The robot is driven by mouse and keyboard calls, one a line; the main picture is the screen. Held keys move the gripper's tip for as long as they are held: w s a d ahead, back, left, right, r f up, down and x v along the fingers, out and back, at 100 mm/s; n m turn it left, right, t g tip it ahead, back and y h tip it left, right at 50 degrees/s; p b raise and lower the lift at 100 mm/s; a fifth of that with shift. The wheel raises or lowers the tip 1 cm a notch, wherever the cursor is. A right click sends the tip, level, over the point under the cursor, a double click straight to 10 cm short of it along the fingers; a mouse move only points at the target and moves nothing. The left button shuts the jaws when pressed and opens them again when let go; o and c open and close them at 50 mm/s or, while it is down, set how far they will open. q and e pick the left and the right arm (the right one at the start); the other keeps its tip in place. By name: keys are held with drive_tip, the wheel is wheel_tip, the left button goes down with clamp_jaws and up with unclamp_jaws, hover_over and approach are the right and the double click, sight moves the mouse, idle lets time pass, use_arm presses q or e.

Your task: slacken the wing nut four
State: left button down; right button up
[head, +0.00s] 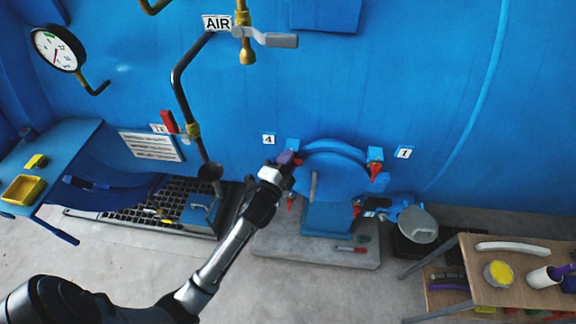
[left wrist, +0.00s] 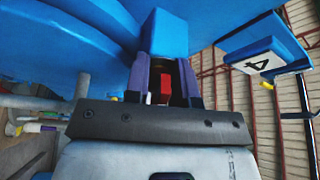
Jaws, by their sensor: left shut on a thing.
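The blue round door (head: 335,175) has red wing nuts around its rim. The label 4 (head: 268,139) is on the wall at its upper left; it also shows in the left wrist view (left wrist: 252,64). My left gripper (head: 289,158) is at the door's upper left, beside label 4. In the left wrist view its purple fingers (left wrist: 165,82) are shut on a red piece, wing nut four (left wrist: 165,86), under a blue block (left wrist: 166,32). Most of this nut is hidden by the fingers. My right gripper is not in view.
Another red wing nut (head: 375,170) is near label 1 (head: 404,152). A bent pipe (head: 178,85) with a red-handled valve (head: 169,122) is left of the door. A grey-lidded pot (head: 416,225) and a wooden table (head: 520,290) stand to the right.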

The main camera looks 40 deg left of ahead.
use_arm(q)
drive_tip(key=n+b, duration=0.1)
drive_tip(key=n+y+b, duration=0.1)
drive_tip(key=n, duration=0.1)
drive_tip(key=n+t+b, duration=0.1)
drive_tip(key=n, duration=0.1)
drive_tip(key=shift+f+y, duration=0.35)
drive_tip(key=shift+y, duration=0.05)
drive_tip(key=n+y+b, duration=0.1)
drive_tip(key=n+b, duration=0.1)
drive_tip(key=n, duration=0.1)
drive_tip(key=shift+w+d, duration=0.1)
drive_tip(key=shift+n+y, duration=0.3)
drive_tip(key=shift+n, duration=0.2)
drive_tip(key=shift+r+n, duration=0.1)
drive_tip(key=shift+n, duration=0.3)
drive_tip(key=c, duration=1)
unclamp_jaws()
drive_tip(key=shift+o, duration=0.2)
drive_tip(key=shift+r, duration=0.1)
